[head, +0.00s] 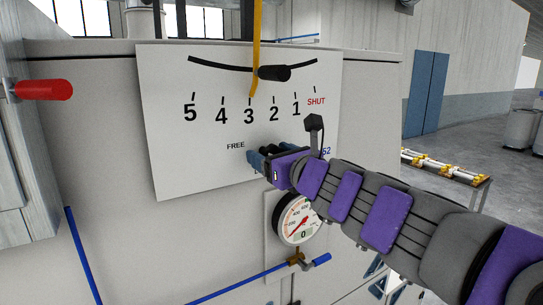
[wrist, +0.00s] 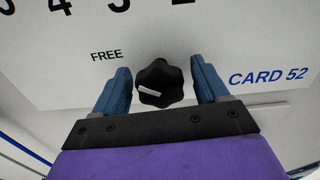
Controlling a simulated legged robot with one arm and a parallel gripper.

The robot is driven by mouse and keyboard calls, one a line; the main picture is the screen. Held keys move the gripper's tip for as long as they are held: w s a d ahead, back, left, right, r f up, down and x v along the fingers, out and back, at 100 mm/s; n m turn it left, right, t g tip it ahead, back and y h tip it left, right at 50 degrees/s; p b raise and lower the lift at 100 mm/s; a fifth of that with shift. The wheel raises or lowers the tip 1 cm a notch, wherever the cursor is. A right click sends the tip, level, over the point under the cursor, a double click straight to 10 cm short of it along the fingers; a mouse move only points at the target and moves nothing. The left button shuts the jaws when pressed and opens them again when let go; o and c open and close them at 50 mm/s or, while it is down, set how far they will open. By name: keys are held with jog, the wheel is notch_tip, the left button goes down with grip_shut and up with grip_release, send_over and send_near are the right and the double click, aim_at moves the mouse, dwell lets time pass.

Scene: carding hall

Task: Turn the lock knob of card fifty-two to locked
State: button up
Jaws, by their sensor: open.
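The lock knob (wrist: 160,84) is black and lobed, with a white pointer mark, in the middle of the wrist view. The mark points left and slightly up, on the side of the word FREE (wrist: 106,56). "CARD 52" (wrist: 269,76) is printed in blue to its right. My gripper (wrist: 162,86) is open, with one blue finger on each side of the knob and a gap on both sides. In the head view my gripper (head: 268,157) is at the lower part of the white panel (head: 180,160) and mostly hides the knob and the nearby lettering.
Above on the panel is a yellow lever (head: 256,50) with a black handle (head: 274,73) over a scale from 5 to SHUT. A pressure gauge (head: 298,220) sits close below my arm. A red handle (head: 44,90) sticks out at left. A low rack (head: 445,165) stands at right.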

jog(key=c, duration=1)
jog(key=shift+c, duration=0.2)
